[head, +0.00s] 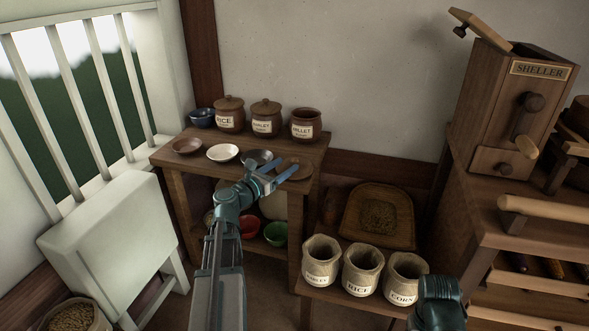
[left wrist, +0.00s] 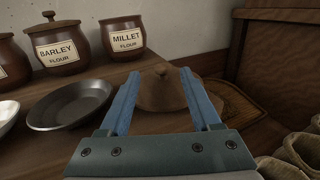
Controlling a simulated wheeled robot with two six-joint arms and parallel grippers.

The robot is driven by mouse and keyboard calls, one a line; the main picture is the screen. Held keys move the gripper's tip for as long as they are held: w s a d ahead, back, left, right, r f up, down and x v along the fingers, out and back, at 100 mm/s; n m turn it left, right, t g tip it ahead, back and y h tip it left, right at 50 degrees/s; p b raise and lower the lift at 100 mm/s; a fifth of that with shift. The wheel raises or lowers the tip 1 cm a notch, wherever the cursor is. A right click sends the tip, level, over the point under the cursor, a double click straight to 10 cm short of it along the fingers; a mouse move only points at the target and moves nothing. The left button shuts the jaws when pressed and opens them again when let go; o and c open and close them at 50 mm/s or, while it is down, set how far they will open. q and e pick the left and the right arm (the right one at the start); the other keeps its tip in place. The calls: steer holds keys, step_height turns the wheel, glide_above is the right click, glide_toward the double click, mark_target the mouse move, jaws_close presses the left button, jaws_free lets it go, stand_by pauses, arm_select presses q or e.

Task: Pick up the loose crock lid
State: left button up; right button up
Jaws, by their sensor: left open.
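The loose crock lid (head: 301,175) is a round brown lid with a knob, lying on the right front part of the wooden table top (head: 190,166). In the left wrist view the lid (left wrist: 163,97) shows beyond and between my two fingers, knob up. My left gripper (head: 288,166) is open with blue fingers, over the table's front right, close to the lid; contact cannot be told. The millet flour crock (head: 305,126) stands open without a lid behind it. My right gripper is out of view; only a teal part of that arm shows at lower right.
Lidded rice (head: 230,114) and barley (head: 266,119) crocks and a blue bowl (head: 202,117) stand at the back. Brown (head: 187,146), white (head: 223,153) and grey (left wrist: 70,105) dishes lie left of the lid. Several sacks (head: 362,269) and a tray (head: 351,226) stand lower right.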

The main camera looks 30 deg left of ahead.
mark_target(292, 162)
arm_select(q)
steer(key=shift+w, duration=0.1)
steer(key=w, duration=0.2)
steer(key=w+d, duration=0.1)
steer(key=w, duration=0.2)
jaws_close()
stand_by(0.3)
